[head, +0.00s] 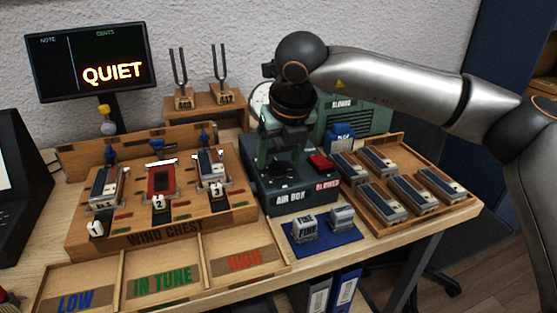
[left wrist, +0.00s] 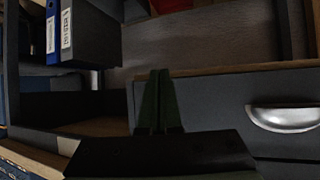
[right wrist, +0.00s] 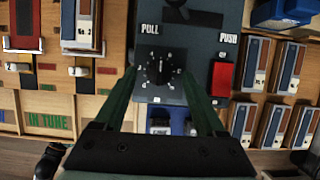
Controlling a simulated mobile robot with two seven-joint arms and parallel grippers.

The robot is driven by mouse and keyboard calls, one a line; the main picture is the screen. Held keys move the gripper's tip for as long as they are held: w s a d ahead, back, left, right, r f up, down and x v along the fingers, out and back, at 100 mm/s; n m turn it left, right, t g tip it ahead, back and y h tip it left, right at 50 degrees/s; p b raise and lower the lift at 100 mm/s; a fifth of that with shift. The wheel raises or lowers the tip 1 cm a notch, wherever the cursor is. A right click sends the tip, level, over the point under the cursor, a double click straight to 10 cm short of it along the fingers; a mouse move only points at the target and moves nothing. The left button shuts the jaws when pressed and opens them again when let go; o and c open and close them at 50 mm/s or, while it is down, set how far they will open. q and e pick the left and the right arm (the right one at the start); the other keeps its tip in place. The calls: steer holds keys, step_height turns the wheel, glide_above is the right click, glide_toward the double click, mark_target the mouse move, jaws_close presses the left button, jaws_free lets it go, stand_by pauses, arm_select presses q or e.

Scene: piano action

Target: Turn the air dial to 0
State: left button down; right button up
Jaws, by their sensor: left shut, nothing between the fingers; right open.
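The air box (head: 291,198) is a dark blue-grey box on the table, right of the wind chest. Its black air dial (head: 283,170) is on the top face, partly hidden by my right gripper in the head view. In the right wrist view the dial (right wrist: 160,70) has a ring of white marks, too small to read. My right gripper (right wrist: 165,82) points down over the box, open, its fingers on either side of the dial and apart from it. My left gripper (left wrist: 158,80) is shut and empty, facing drawers and binders below the table.
A red switch (head: 321,162) sits on the box right of the dial. A tray of several reed blocks (head: 440,207) stands to the right. The wind chest (head: 160,235) is left. A blue mat (head: 318,240) with two small blocks lies in front. The monitor (head: 88,62) reads QUIET.

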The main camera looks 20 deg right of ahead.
steer(key=shift+w+f, duration=0.25)
steer(key=shift+f, duration=0.35)
jaws_close()
